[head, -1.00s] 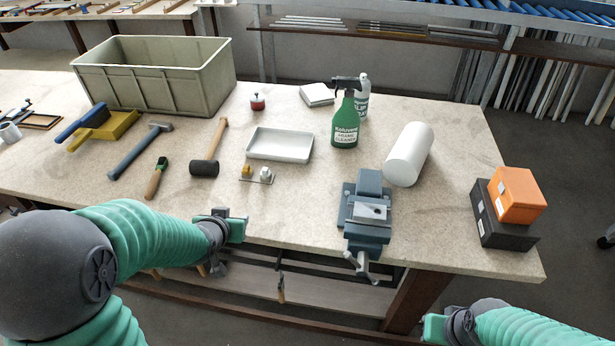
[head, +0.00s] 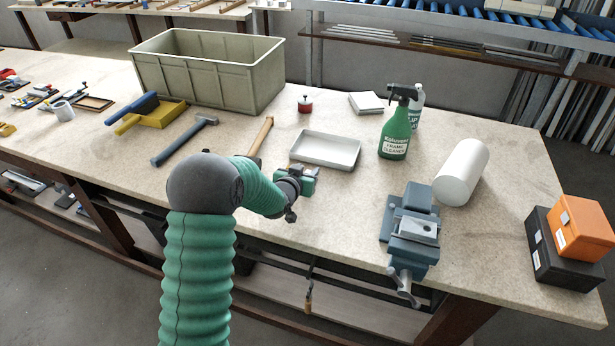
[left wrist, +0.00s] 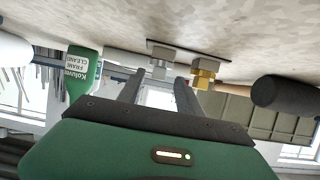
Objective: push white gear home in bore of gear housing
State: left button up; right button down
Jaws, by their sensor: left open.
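My left gripper (head: 305,182) is over the front part of the bench, just in front of the white tray. In the left wrist view its two fingers (left wrist: 158,95) are apart with nothing between them. Ahead of them a small plate (left wrist: 190,48) carries a pale grey-white piece (left wrist: 161,60) and a brass-coloured piece (left wrist: 205,72). I cannot tell whether the pale piece is the white gear. In the head view my gripper mostly hides this plate. A pale grey block (head: 412,229) with a dark opening sits in the blue vise (head: 408,247); it may be the gear housing. No gear is discernible there.
The white tray (head: 326,150) lies behind my gripper. A mallet (left wrist: 285,94) is close by in the wrist view. Bench between tray and vise is clear.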

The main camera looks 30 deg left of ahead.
aim_at(309, 171)
pick_arm(q)
jog(key=x, duration=0.4)
jog(key=shift+w+d+f, duration=0.15)
jog(key=shift+d+f, duration=0.15)
jog(key=shift+f, duration=0.05)
jog(key=shift+a+r, duration=0.1)
jog(key=shift+c, duration=1.4)
grip_shut()
